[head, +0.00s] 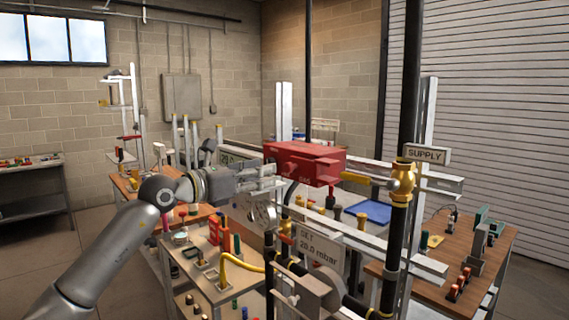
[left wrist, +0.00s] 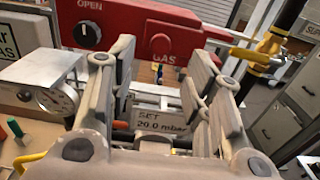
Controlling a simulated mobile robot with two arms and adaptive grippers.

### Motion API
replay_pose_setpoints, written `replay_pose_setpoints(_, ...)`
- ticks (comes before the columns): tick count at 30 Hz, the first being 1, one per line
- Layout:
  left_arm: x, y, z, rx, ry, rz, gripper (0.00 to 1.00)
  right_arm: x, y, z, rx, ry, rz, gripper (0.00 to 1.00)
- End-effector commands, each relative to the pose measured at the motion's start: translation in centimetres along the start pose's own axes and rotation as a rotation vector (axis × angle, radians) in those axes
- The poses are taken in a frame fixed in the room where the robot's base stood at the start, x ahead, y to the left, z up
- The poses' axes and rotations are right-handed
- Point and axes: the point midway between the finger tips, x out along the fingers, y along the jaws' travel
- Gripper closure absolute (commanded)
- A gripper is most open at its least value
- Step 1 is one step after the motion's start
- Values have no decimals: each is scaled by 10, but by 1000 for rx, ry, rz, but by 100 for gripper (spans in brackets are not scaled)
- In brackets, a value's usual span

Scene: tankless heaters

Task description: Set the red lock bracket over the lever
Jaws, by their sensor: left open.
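The red lock bracket (head: 312,160), a box-like red body marked GAS, is at the centre of the head view. In the left wrist view the red body (left wrist: 120,30) spans the top, with a black knob marked OPEN and a round red knob. The yellow lever (head: 362,179) runs from the brass valve (head: 403,180) toward the bracket's right end; I cannot tell whether the bracket covers its tip. My left gripper (head: 277,174) is open at the bracket's left side; in the left wrist view its spread fingers (left wrist: 160,72) frame the round knob. My right gripper is not in view.
Black vertical pipes and white rails stand around the valve. A gauge (left wrist: 58,98) and a SET 20.0 mbar sign (head: 318,246) are close below the gripper. A SUPPLY sign (head: 426,154) is at right. Benches with small parts stand on both sides.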

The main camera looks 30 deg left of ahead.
Motion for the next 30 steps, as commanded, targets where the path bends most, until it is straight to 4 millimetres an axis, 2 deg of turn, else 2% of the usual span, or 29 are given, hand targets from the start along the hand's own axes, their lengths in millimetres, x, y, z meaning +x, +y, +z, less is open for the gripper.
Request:
replay_pose_setpoints(1,10,0,7,-5,-2,-2,54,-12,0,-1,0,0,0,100)
replay_pose_setpoints(3,23,0,7,-6,-2,-2,54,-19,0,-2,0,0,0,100)
replay_pose_setpoints(9,57,-1,6,-4,-2,-2,54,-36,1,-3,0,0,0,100)
replay_pose_setpoints(13,72,0,3,-5,-2,-2,54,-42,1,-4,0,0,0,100)
replay_pose_setpoints(18,81,0,1,-3,0,-1,54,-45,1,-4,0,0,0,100)
replay_pose_setpoints(26,81,0,0,-2,-1,-1,54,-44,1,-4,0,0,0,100)
replay_pose_setpoints(30,81,0,0,-2,-1,-1,71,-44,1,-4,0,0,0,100)
